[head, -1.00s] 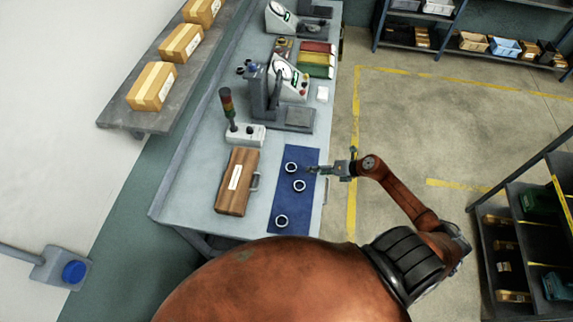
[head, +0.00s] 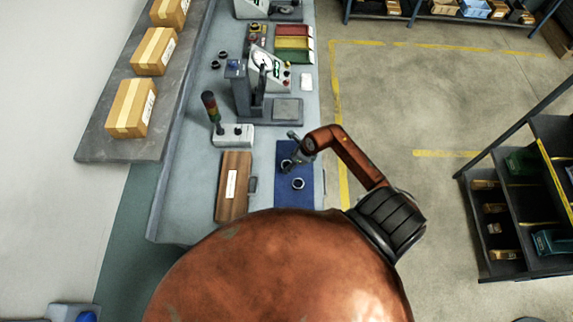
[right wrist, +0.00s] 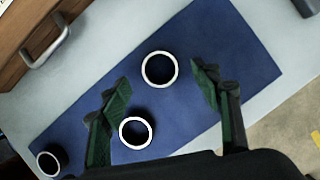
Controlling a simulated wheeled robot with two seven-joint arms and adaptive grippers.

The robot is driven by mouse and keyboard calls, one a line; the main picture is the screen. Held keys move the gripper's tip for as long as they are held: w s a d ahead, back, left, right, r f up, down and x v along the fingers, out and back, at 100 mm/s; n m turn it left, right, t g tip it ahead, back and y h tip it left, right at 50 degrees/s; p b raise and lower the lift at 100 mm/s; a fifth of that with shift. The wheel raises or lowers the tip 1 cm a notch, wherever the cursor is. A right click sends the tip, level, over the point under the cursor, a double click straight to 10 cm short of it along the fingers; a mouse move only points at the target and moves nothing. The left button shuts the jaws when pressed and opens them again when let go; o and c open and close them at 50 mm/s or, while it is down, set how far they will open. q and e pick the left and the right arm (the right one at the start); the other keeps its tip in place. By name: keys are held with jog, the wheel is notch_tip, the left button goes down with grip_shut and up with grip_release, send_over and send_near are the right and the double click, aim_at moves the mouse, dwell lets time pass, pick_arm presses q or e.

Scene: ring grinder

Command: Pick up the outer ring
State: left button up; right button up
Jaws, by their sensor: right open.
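Three pale rings with dark insides rest on a blue mat (head: 310,158); I cannot tell which is the outer ring. In the right wrist view, one ring (right wrist: 175,70) lies between and beyond the open fingertips, a second ring (right wrist: 151,134) is nearer, by the left finger, and a third ring (right wrist: 40,161) is at lower left. The head view shows the upper ring (head: 286,165) and the middle ring (head: 298,184); my body hides the third. My right gripper (head: 292,156) is open and empty, pointing down above the upper ring. My left gripper is out of view.
A brown wooden case (head: 233,190) with a handle lies left of the mat. A signal-light box (head: 233,135) and a grey press (head: 270,100) stand behind on the bench. Bare floor (head: 390,110) lies right of the bench.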

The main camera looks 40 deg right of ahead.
aim_at(288, 164)
jog(key=x, duration=0.3)
jog(key=shift+w+f+p, duration=0.15)
jog(key=shift+f+p, duration=0.05)
jog(key=shift+p, duration=0.2)
jog(key=c, duration=1.1)
pick_arm(q)
jog(key=shift+w+r, duration=0.4)
jog(key=shift+w, duration=0.4)
jog(key=shift+w+r, duration=0.35)
jog(key=shift+w, duration=0.4)
pick_arm(e)
jog(key=shift+c, duration=1.1)
jog(key=shift+r, duration=0.1)
